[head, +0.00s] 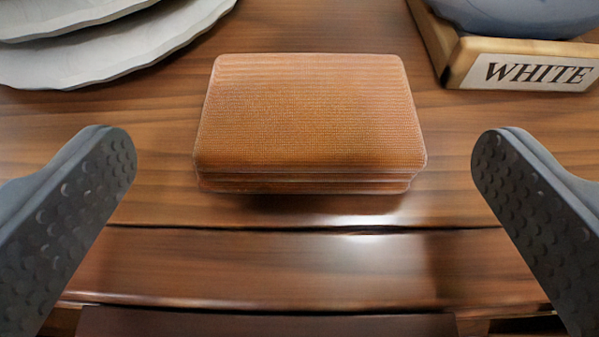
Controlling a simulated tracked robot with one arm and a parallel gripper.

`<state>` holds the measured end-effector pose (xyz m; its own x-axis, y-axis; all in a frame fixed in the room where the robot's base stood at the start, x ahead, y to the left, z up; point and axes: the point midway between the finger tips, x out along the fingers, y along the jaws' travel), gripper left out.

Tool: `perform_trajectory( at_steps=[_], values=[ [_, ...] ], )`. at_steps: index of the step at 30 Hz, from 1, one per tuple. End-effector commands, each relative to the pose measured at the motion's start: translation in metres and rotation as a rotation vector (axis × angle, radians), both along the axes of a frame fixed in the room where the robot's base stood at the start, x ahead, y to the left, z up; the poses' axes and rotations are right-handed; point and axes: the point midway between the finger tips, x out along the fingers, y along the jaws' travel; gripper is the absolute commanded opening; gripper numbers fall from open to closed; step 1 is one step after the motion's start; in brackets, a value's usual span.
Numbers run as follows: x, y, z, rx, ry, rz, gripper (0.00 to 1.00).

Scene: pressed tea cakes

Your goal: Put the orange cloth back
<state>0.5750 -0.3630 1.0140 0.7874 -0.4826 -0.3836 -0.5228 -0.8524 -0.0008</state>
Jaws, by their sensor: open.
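The orange cloth (310,115) is a folded, thick rectangular pad with rounded corners and a woven texture. It lies flat on the brown wooden table (150,150), in the middle of the head view. My gripper (304,160) is open, with one dark dimpled finger at the left and one at the right. The fingers are wide apart, with the cloth between and beyond them in the picture. Neither finger appears to touch the cloth. The gap in height between fingers and cloth cannot be told.
Pale scalloped plates (120,65) stand at the top left. A wooden stand (460,55) labelled "WHITE" holds a blue-grey round object (520,15) at the top right. The table's front edge (300,303) runs along the bottom. The wood around the cloth is clear.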

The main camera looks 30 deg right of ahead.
Motion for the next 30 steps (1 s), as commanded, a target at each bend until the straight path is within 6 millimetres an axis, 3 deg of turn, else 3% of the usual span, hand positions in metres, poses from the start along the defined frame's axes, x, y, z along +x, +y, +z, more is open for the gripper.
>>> perform_trajectory(
  at_steps=[15, 27, 30],
  values=[
    [-0.048, 0.029, 0.024, -0.001, -0.001, 0.000, 0.98],
    [-0.053, 0.033, 0.026, 0.000, 0.001, 0.001, 0.98],
    [-0.047, 0.037, 0.035, -0.004, -0.005, 0.013, 0.98]
  ],
)
